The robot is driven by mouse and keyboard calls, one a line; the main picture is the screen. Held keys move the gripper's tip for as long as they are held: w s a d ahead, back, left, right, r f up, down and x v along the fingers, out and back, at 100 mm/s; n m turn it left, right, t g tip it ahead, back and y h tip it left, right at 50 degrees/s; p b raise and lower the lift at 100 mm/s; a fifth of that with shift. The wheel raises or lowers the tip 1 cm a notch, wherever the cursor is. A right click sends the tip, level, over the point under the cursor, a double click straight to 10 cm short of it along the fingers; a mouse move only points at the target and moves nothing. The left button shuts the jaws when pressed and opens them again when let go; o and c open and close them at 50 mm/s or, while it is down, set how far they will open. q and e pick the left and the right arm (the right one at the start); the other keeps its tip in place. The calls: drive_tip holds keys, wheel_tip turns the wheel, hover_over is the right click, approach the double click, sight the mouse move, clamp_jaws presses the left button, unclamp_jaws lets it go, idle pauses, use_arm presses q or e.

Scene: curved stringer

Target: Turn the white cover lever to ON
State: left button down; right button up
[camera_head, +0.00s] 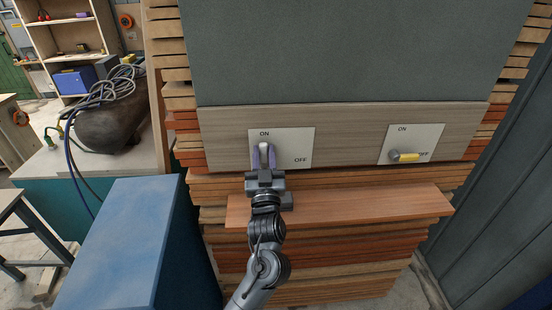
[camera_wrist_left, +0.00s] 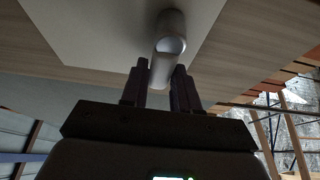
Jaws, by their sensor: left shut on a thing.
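The white lever (camera_head: 264,150) is on a white plate (camera_head: 299,141) on the left of the wooden strip. The plate reads ON at its top and OFF at its right. The lever's visible part stands roughly upright just under ON, clear of OFF. My left gripper (camera_head: 263,162) reaches it from below and is shut on it, one finger on each side. In the left wrist view the lever (camera_wrist_left: 169,45) is a white cylinder with its end between the dark fingertips (camera_wrist_left: 160,84). The fingers hide part of it in the head view. My right gripper is not in view.
A second plate (camera_head: 425,138) at the right has a yellow-tipped lever (camera_head: 405,157) pointing right toward OFF. A wooden ledge (camera_head: 340,205) juts out below the strip. A blue box (camera_head: 120,240) stands at the lower left.

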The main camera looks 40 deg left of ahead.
use_arm(q)
drive_tip(key=shift+f, duration=0.1)
idle(0.4)
drive_tip(key=c, duration=0.9)
unclamp_jaws()
drive_tip(key=shift+s+d+f, duration=0.2)
drive_tip(key=shift+s+d, duration=0.15)
drive_tip(key=shift+s, duration=0.05)
drive_tip(key=b+v, duration=0.2)
drive_tip(key=v, duration=0.7)
drive_tip(key=shift+s+d+b, duration=0.2)
drive_tip(key=shift+s+b, duration=0.05)
drive_tip(key=shift+b, duration=0.05)
